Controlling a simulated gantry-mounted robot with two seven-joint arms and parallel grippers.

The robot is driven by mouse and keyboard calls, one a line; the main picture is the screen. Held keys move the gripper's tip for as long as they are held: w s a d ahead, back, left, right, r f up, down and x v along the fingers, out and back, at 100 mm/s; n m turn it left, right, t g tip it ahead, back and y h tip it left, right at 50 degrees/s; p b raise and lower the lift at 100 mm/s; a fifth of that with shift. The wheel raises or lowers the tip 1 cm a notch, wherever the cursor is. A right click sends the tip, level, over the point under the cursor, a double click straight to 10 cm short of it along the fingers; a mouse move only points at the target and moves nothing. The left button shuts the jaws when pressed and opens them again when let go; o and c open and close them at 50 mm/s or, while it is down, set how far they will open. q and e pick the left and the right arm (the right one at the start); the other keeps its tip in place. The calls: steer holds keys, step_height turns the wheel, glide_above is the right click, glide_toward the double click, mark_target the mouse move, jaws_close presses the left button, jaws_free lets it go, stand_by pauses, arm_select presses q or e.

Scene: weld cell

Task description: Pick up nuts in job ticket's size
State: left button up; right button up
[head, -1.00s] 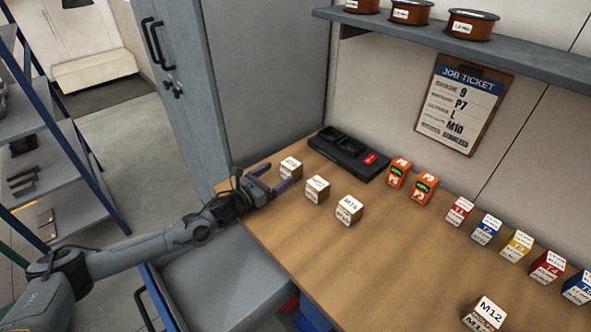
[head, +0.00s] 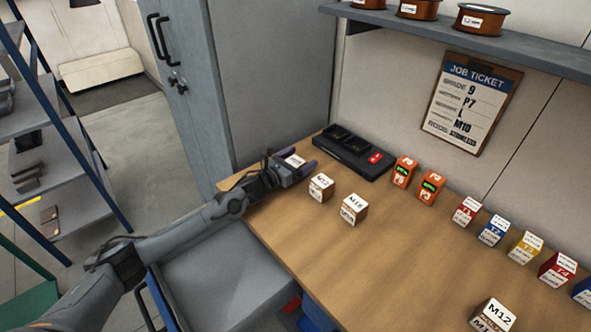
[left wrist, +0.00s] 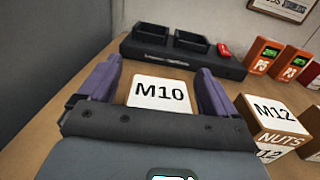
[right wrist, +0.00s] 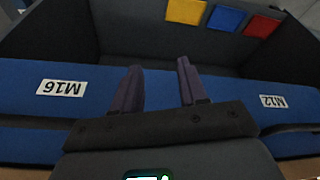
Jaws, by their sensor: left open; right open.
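The job ticket (head: 468,103) hangs on the wall and lists M10. The M10 nut box (left wrist: 161,92), with a white top, stands between the spread fingers of my open left gripper (left wrist: 158,88); in the head view the arm (head: 292,170) partly hides it. I cannot tell whether the fingers touch it. To its right, the M12 nut box (left wrist: 272,125) stands close to the right finger. Another nut box (head: 353,209), apparently M16, stands nearer the front. My right gripper (right wrist: 160,88) is open and empty, above blue bins labelled M16 (right wrist: 62,88) and M12 (right wrist: 272,101).
A black tray (head: 350,152) lies behind the M10 box. Orange P-labelled boxes (head: 404,172) and several coloured T-labelled boxes (head: 492,230) line the back of the bench. A larger M12 box (head: 494,315) is at the front right. The bench middle is clear.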

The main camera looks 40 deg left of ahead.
arm_select(q)
steer(key=shift+w, duration=0.1)
steer(key=c, duration=1.4)
steer(key=shift+r, duration=0.1)
